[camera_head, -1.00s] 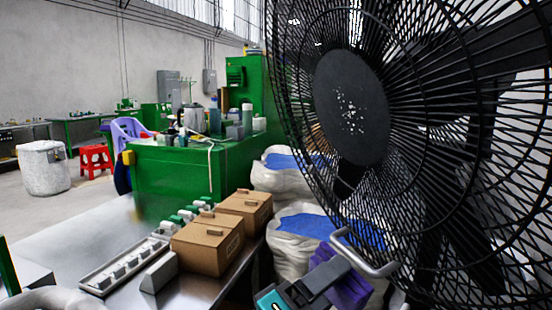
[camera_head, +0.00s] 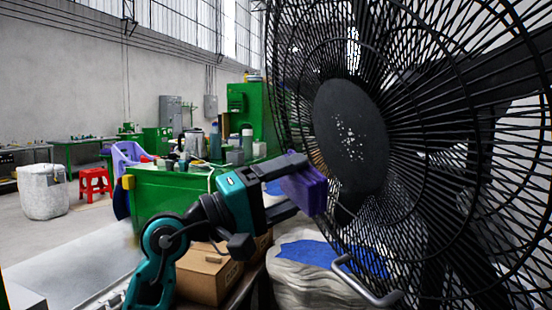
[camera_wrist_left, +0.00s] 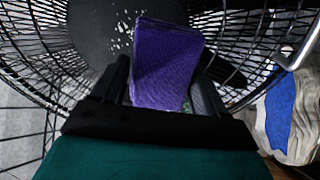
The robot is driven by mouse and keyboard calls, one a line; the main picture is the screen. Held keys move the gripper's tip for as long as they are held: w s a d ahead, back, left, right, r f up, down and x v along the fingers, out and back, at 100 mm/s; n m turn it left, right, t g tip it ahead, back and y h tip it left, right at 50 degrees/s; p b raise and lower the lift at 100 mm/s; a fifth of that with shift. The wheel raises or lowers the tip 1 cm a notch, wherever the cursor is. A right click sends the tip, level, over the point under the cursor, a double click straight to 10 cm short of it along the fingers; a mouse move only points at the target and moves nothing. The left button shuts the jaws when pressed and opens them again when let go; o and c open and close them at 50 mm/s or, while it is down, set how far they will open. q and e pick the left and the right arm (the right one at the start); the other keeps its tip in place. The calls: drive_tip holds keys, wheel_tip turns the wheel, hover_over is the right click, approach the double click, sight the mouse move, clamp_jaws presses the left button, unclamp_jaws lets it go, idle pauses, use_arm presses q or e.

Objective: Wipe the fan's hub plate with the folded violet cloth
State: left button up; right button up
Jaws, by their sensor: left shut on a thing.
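The fan's dark round hub plate (camera_head: 351,122) faces me at the right in the head view, with white specks scattered near its middle. My left gripper (camera_head: 300,185) is shut on the folded violet cloth (camera_head: 311,190), in front of the fan, at the lower left of the hub plate. In the left wrist view the cloth (camera_wrist_left: 167,65) stands between the two fingers and covers part of the hub plate (camera_wrist_left: 95,30); some specks show beside it. A gap seems to remain between cloth and plate, but contact is hard to tell. My right gripper is not seen.
The fan's wire guard (camera_head: 430,130) fills the right side, with a grey metal handle (camera_head: 365,283) at its lower edge. Below are a white sack with blue contents (camera_head: 310,280) and a cardboard box (camera_head: 208,278) on the metal table. A green cabinet (camera_head: 165,195) stands behind.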

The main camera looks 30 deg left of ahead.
sight(282, 154)
use_arm(q)
drive_tip(key=shift+m+h, duration=0.3)
drive_tip(key=r, duration=0.2)
drive_tip(key=a+r+p, duration=0.1)
drive_tip(key=r, duration=0.2)
drive_tip(key=shift+s+a, duration=0.1)
drive_tip(key=shift+s, duration=0.1)
drive_tip(key=p+x, duration=0.2)
drive_tip(key=shift+w+d+r, duration=0.1)
drive_tip(key=shift+w+d, duration=0.1)
drive_tip(key=shift+w, duration=0.1)
drive_tip(key=shift+p+x, duration=0.45)
drive_tip(key=shift+x, duration=0.6)
drive_tip(key=shift+w+d, duration=0.5)
drive_tip(key=shift+w, duration=0.2)
